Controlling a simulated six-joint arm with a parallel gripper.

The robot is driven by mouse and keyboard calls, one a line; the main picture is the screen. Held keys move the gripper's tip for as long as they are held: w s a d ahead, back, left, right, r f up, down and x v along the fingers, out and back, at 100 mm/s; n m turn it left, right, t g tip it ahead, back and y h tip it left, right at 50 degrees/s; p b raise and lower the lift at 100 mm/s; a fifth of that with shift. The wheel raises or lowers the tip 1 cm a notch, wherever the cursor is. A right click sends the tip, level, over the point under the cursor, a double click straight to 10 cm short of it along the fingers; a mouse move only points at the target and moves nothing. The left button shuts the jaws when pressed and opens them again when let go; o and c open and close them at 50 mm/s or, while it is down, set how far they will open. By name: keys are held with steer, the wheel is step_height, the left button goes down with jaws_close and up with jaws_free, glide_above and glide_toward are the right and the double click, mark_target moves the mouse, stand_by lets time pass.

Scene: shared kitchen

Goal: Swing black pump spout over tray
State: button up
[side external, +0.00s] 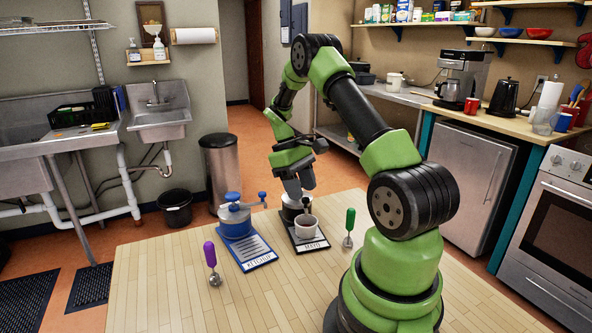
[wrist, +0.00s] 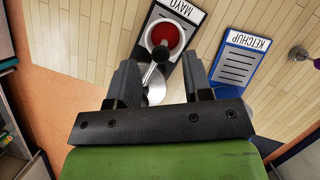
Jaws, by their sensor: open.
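The mayo pump (side external: 290,206) stands on the black MAYO tray (side external: 313,246), partly hidden by my gripper (side external: 301,188) and a white cup (side external: 306,229). The cup sits at the tray's front; in the wrist view it (wrist: 149,38) is round with red inside. The black pump spout (wrist: 160,54) reaches from the pump body (wrist: 154,92) toward the cup, its rounded end overlapping the cup's near rim. My gripper, also in the wrist view (wrist: 159,64), is open, with the spout between its fingers. I cannot tell whether either finger touches the spout.
A blue ketchup pump (side external: 234,213) stands on the blue KETCHUP tray (side external: 249,254) to the left. The wooden table (side external: 165,270) is clear at the front left.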

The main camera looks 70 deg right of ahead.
steer(key=v, duration=0.8)
steer(key=shift+r, duration=0.15)
steer(key=a+r+t+h, duration=0.2)
steer(key=a+r+t, duration=0.3)
steer(key=a+r, duration=0.85)
steer(key=s+a+t+y, duration=0.2)
steer(key=s+a+t, duration=0.4)
steer(key=s+a, duration=0.4)
steer(key=a, duration=0.4)
steer(key=shift+f+m+t+y, duration=0.3)
steer(key=shift+f+m+y, duration=0.05)
steer(key=shift+m+y, duration=0.05)
